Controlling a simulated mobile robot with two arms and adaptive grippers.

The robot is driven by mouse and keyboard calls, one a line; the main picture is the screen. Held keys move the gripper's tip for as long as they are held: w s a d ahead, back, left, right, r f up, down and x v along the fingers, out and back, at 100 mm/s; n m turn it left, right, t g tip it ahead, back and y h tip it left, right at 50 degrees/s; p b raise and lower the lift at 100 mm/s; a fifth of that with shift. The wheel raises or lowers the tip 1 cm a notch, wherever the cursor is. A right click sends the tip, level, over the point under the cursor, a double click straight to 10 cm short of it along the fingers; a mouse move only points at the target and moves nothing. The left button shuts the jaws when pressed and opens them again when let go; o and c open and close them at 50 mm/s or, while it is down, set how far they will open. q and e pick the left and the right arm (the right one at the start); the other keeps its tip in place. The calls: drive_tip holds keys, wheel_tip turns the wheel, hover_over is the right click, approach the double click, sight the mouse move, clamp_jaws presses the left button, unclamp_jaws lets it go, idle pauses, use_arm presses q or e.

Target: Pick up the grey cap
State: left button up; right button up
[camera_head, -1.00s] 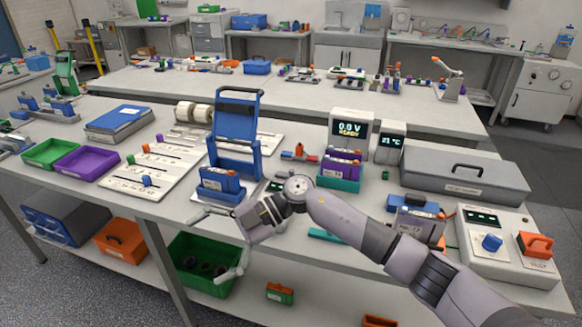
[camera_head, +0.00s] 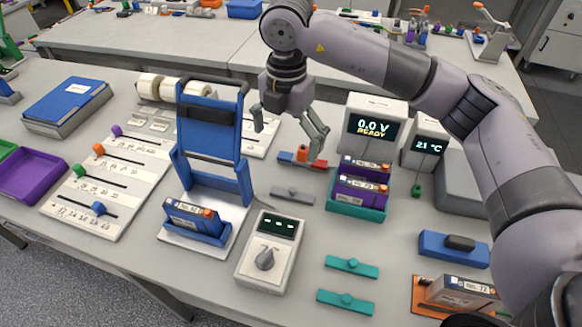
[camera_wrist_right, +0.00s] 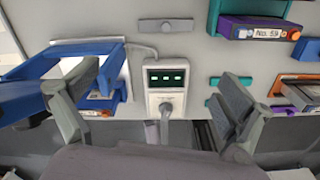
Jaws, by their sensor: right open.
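The grey cap (camera_head: 292,194) looks like a flat grey bar with a small knob. It lies on the bench between the blue press-like stand and the teal battery holder. In the wrist view the grey cap (camera_wrist_right: 166,25) is near the top edge, beyond the fingers. My right gripper (camera_head: 288,140) is open and empty, pointing down above the bench, behind the cap in the head view. In the wrist view its fingers (camera_wrist_right: 160,88) are spread wide on either side of the grey meter. My left gripper is not in view.
The blue stand (camera_head: 243,187) rises left of the cap. The grey meter (camera_head: 250,272) stands in front. A teal holder with batteries (camera_head: 345,211) is at right. Two teal caps (camera_head: 351,266) lie front right.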

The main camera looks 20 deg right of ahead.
drive_tip(key=f, duration=0.1)
drive_tip(key=p, duration=0.4)
hover_over(291, 189)
drive_tip(key=f, duration=1)
drive_tip(key=shift+s+a+f, duration=0.2)
drive_tip(key=shift+a+f, duration=0.05)
drive_tip(key=shift+a, duration=0.05)
drive_tip(key=shift+d+f, duration=0.15)
drive_tip(key=shift+f, duration=0.35)
drive_tip(key=f+p, duration=0.2)
drive_tip(key=f, duration=0.1)
drive_tip(key=shift+w+d+f, duration=0.2)
drive_tip(key=shift+f, duration=0.5)
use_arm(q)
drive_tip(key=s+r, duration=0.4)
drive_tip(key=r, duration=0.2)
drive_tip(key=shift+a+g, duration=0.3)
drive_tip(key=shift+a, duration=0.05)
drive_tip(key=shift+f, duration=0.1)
use_arm(e)
drive_tip(key=shift+c, duration=0.3)
